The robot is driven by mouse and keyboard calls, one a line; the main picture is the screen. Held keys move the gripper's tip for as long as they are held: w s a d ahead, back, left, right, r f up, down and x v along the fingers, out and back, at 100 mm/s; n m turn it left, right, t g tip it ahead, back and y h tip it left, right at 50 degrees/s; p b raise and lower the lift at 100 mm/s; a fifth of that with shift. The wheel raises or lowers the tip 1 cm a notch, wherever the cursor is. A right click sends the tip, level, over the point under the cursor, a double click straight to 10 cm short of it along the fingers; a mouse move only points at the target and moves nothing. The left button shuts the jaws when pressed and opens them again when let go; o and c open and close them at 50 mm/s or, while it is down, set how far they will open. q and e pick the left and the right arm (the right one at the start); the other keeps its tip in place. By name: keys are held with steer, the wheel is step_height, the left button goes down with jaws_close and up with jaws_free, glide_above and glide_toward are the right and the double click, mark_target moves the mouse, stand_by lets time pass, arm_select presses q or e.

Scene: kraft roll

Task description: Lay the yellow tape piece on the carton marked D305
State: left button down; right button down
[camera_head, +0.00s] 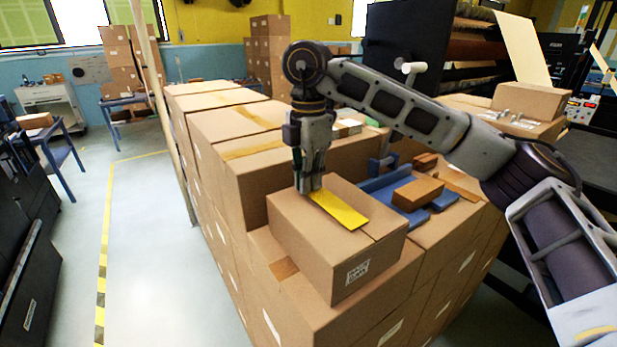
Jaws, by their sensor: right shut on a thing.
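The yellow tape piece (342,210) is a flat bright strip over the top of a brown carton (303,243). It looks to lie along or just above the carton top; I cannot tell if it touches all along. The carton has a printed label (358,271) on its front right side, too small to read surely as D305. My right gripper (312,188) points down over the carton's top and is shut on the far left end of the tape piece. My left gripper is out of view.
The carton stands on a block of stacked cartons (262,135). To its right lie blue parts (387,184) and a small brown box (418,193). A dark machine with rolls (470,50) stands behind. The floor (150,230) at left is clear.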

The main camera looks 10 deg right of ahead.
steer(key=shift+f, duration=0.2)
steer(key=c, duration=1.6)
jaws_free()
steer(key=shift+r, duration=0.15)
steer(key=shift+r+p, duration=0.3)
steer(key=shift+r, duration=5.8)
steer(key=shift+f, duration=0.1)
